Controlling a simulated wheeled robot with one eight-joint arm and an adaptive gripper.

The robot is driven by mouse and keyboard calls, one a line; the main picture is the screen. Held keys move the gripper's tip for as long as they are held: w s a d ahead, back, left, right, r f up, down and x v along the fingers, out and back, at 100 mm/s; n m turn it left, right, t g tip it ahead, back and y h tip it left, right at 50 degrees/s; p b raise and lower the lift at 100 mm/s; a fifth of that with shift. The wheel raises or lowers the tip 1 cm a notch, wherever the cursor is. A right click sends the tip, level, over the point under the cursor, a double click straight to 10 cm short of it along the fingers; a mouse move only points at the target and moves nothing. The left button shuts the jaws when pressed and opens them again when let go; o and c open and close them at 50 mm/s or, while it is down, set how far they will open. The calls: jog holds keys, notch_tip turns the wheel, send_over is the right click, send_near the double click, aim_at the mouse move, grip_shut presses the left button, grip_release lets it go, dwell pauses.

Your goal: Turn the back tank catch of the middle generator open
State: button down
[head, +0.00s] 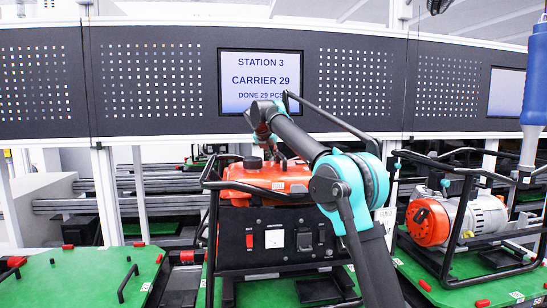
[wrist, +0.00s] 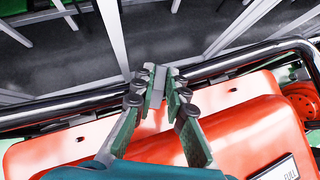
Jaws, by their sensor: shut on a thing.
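The middle generator has a red-orange tank (head: 270,177) and a dark front panel (head: 262,240) inside a black tube frame. Its tank (wrist: 245,135) fills the lower part of the wrist view. My gripper (wrist: 156,88) is at the tank's far edge, beside the frame's rail. Its fingers are closed on a small light-grey piece (wrist: 157,80), which looks like the back tank catch. The fingers hide most of it, so I cannot tell how far it is turned. In the head view my gripper (head: 277,155) is small and dark above the tank, and the catch cannot be made out.
The frame's tube rail (wrist: 235,62) runs close beyond the fingers. A black cap (head: 252,163) stands up on the tank. Another generator (head: 450,220) is at right on its own green carrier. An empty green carrier (head: 85,275) is at left. A blue-grey tool (head: 535,90) hangs at upper right.

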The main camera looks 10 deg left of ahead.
jog(key=shift+w+a+m+g+h, duration=0.15)
jog(key=shift+m+g+h, duration=0.25)
jog(key=shift+m+h, duration=0.95)
jog(key=shift+m, duration=0.45)
jog(key=c, duration=1.5)
grip_release()
jog(key=shift+c, duration=0.2)
jog(key=v, duration=0.6)
jog(key=shift+a+r, duration=0.15)
jog(key=shift+s+a+r, duration=0.1)
jog(key=shift+s+r, duration=0.25)
jog(key=shift+s, duration=0.15)
